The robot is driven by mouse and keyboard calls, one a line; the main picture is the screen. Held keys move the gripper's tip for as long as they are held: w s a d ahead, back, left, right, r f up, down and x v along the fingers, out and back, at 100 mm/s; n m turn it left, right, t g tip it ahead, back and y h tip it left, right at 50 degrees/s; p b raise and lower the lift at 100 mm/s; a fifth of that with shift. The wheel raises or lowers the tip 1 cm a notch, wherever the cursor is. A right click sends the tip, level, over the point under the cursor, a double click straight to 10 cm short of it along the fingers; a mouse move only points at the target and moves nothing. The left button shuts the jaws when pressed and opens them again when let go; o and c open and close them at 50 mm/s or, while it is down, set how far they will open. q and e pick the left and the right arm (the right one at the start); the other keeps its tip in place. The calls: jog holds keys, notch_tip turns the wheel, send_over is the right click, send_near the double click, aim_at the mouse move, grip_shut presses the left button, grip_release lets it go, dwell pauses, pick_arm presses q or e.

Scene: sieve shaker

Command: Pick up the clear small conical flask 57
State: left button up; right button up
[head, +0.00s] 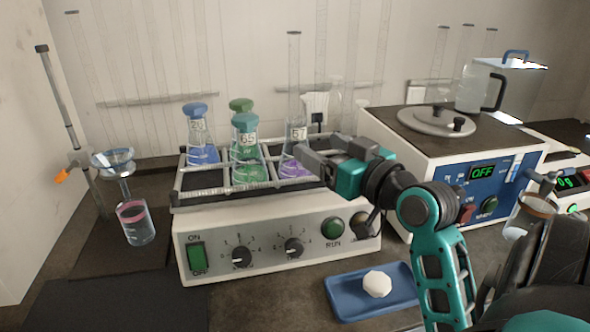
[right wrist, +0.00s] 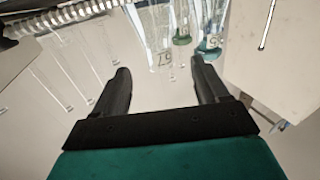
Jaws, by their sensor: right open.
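The clear conical flask 57 (head: 298,133) stands in the right part of the shaker's rack, with purple liquid low in it. In the right wrist view flask 57 (right wrist: 160,45) shows its label upside down, ahead of and between my fingertips. My right gripper (head: 309,154) is just right of the flask at the rack, and partly covers its lower part. In the right wrist view the right gripper (right wrist: 160,70) is open with nothing between the fingers. Whether a finger touches the flask cannot be told. My left gripper is not in view.
Flasks with blue (head: 196,128) and green (head: 245,140) stoppers share the shaker rack (head: 180,198). A white heated box (head: 430,165) stands close on the right. A blue tray (head: 345,300) lies in front. A stand with a funnel (head: 113,158) is at left.

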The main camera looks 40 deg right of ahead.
aim_at(302, 137)
jog(key=w, duration=0.4)
jog(key=shift+w+d+p, duration=0.3)
jog(key=shift+w+p, duration=0.05)
jog(key=shift+w+d+f, duration=0.1)
jog(key=shift+w+d, duration=0.05)
jog(key=shift+w, duration=0.65)
jog(key=w, duration=0.4)
jog(key=shift+w+d+f, duration=0.1)
jog(key=shift+d+f, duration=0.15)
jog(key=shift+d, duration=0.05)
jog(key=c, duration=0.4)
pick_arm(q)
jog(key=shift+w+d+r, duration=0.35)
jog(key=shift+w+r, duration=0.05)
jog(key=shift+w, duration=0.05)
pick_arm(e)
jog(key=c, duration=0.7)
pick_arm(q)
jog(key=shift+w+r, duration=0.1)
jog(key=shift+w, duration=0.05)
pick_arm(e)
jog(key=shift+r, duration=0.15)
jog(key=shift+c, duration=0.2)
